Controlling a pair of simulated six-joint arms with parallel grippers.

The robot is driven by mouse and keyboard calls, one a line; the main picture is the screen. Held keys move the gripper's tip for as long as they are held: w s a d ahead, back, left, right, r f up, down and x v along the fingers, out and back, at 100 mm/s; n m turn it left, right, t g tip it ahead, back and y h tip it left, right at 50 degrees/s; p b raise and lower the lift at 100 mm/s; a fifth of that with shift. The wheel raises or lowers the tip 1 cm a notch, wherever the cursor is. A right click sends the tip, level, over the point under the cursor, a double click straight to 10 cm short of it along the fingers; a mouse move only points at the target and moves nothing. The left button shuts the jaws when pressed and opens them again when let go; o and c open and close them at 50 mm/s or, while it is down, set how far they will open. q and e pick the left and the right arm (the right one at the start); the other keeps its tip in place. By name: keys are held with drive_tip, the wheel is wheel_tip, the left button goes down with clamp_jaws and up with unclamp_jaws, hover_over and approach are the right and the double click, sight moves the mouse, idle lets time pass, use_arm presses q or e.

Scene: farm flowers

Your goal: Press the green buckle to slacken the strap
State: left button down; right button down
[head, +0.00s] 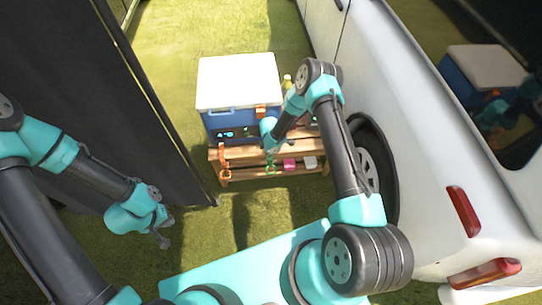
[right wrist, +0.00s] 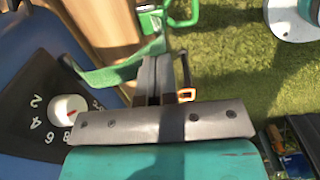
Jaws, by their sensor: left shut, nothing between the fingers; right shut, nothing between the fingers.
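The blue box with a white lid (head: 238,82) stands on a wooden bench. A small green piece hangs at the bench's front edge (head: 270,164). In the right wrist view a green strap (right wrist: 112,76) runs beside the fingers, and a green buckle-like part (right wrist: 150,20) with a green loop (right wrist: 185,14) is just beyond the fingertips. My right gripper (right wrist: 155,60) is shut and empty, close to the strap; I cannot tell whether it touches. In the head view my right wrist partly covers the box front. My left gripper (head: 164,240) is shut and empty, low at the left.
A numbered dial (right wrist: 68,108) is on the box's front at left. An orange strap (head: 224,155) and a pink item (head: 290,165) are at the bench. A white vehicle (head: 400,110) bounds the right, a dark panel (head: 90,90) the left. Grass lies between.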

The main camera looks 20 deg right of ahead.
wheel_tip(320, 180, up, 6)
drive_tip(key=shift+r, duration=0.25)
idle(0.9)
drive_tip(key=s+r+m+y, duration=0.1)
drive_tip(key=s+r+m, duration=0.3)
drive_tip(key=s, duration=0.4)
drive_tip(key=s+a+r+m+y, duration=0.1)
drive_tip(key=s+r+m, duration=0.4)
drive_tip(key=s+m, duration=0.2)
drive_tip(key=s+r+m+y, duration=0.1)
drive_tip(key=s+r+m, duration=0.4)
drive_tip(key=s, duration=0.5)
drive_tip(key=shift+a+r+m+t+y, duration=0.15)
drive_tip(key=shift+a+m+t+y, duration=0.2)
drive_tip(key=shift+m+t+y, duration=0.05)
drive_tip(key=shift+d, duration=0.1)
